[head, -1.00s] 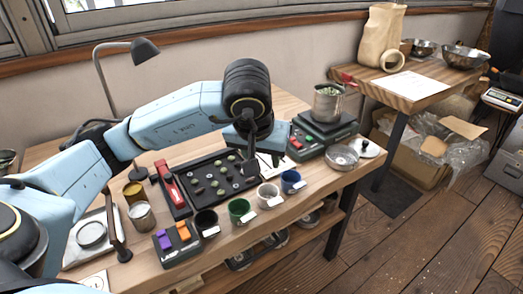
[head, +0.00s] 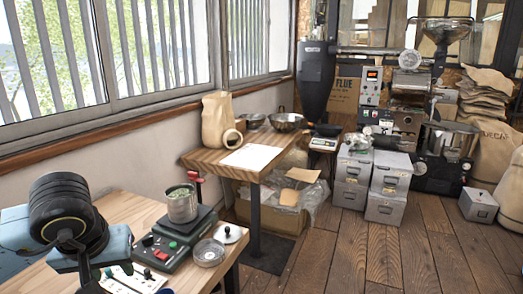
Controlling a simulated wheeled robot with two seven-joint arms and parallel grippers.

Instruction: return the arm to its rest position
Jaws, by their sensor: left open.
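My left arm comes in at the lower left, with its black ringed wrist and light blue hand over the near wooden table (head: 140,212). My left gripper (head: 88,284) points down over the table's left part; its fingers are partly cut off by the bottom edge. I see nothing held in it. My right arm and gripper are out of view.
A metal cup with green beans (head: 181,204) stands on a dark scale (head: 172,241); a glass dish (head: 208,253) is beside it. A second table (head: 205,158) holds a paper bag (head: 218,122) and bowls. A roaster (head: 408,125) and drawer boxes (head: 391,174) stand behind.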

